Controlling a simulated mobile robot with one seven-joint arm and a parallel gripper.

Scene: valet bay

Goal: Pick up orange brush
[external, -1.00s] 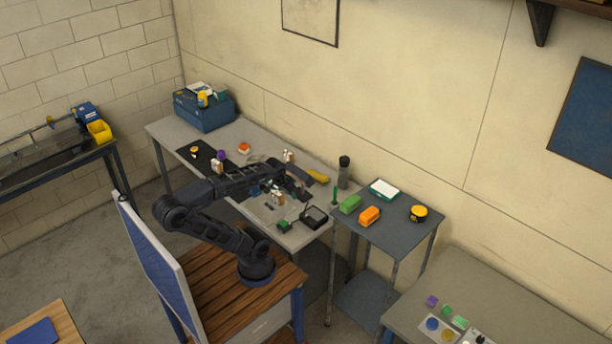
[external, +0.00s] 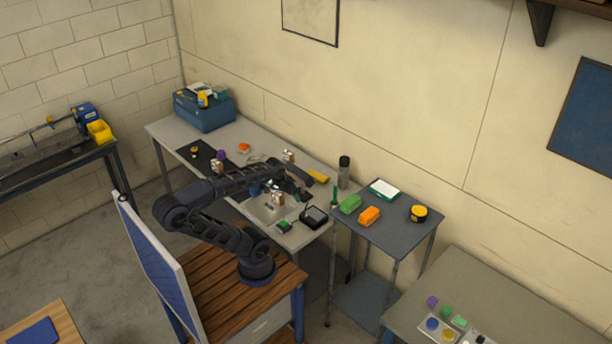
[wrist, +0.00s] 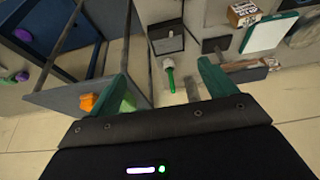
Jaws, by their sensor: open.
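The orange brush (external: 369,215), a small orange block, lies on the small grey side table, next to a green block (external: 350,204). In the wrist view the orange brush (wrist: 88,102) shows at the lower left, just outside the left finger and partly hidden by it. My gripper (external: 301,182) is above the right part of the long workbench, left of the side table and apart from the brush. In the wrist view my gripper (wrist: 165,72) has its two green fingers wide apart, with nothing held between them.
The side table (external: 395,237) also bears a yellow-and-black round item (external: 418,213) and a white-and-green tray (external: 384,188). A dark cylinder (external: 344,172) stands at the workbench's right end. A black box (external: 314,216) and other small items crowd the workbench below my arm.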

